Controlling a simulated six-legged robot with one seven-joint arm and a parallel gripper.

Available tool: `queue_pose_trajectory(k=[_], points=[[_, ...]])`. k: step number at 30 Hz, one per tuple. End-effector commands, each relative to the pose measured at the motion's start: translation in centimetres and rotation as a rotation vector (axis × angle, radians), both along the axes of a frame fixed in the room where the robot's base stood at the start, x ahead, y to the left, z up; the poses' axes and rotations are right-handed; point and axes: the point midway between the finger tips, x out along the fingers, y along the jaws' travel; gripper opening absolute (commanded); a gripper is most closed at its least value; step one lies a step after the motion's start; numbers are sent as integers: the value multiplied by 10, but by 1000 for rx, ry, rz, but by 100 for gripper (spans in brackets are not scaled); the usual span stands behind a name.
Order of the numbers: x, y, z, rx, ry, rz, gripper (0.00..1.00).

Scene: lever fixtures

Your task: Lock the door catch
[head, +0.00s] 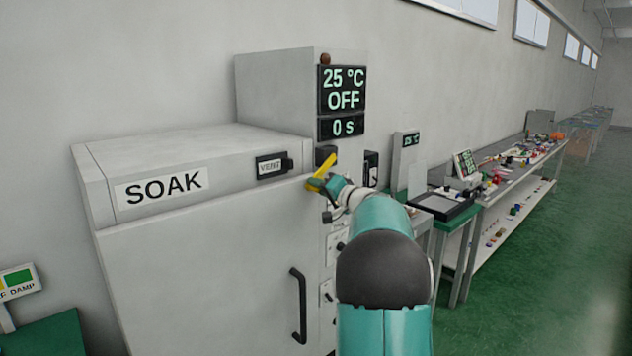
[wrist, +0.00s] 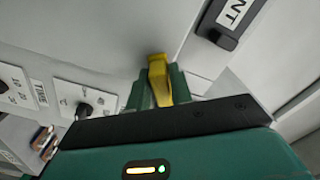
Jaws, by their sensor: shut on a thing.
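The yellow door catch lever (head: 320,173) shows at the upper right of the large grey chamber labelled SOAK. In the head view it slants up to the right, close to a dark block (head: 326,154). My gripper (head: 328,186) is at the lever, with my teal arm reaching up from the bottom. In the wrist view the yellow lever (wrist: 158,72) stands between the green fingers of my gripper (wrist: 158,88), which are shut on it. The fingers hide part of the lever. The chamber door (head: 210,265) looks closed.
A black door handle (head: 299,305) stands out from the door's right side. A VENT switch (head: 272,167) is left of the lever. The display (head: 343,100) reads 25 °C, OFF, 0 s. Knobs, including one in the wrist view (wrist: 84,110), are on side plates. A cluttered bench (head: 520,165) runs along the wall.

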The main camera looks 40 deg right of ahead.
Motion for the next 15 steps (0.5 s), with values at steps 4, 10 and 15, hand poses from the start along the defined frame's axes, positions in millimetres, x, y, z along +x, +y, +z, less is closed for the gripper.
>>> queue_pose_trajectory(k=[4, 10, 15], points=[[-2, -7, -4, -61, -3, -7, 0], [-2, -9, -7, -104, -4, -7, 0], [-2, -10, -7, -112, -4, -7, 0]])
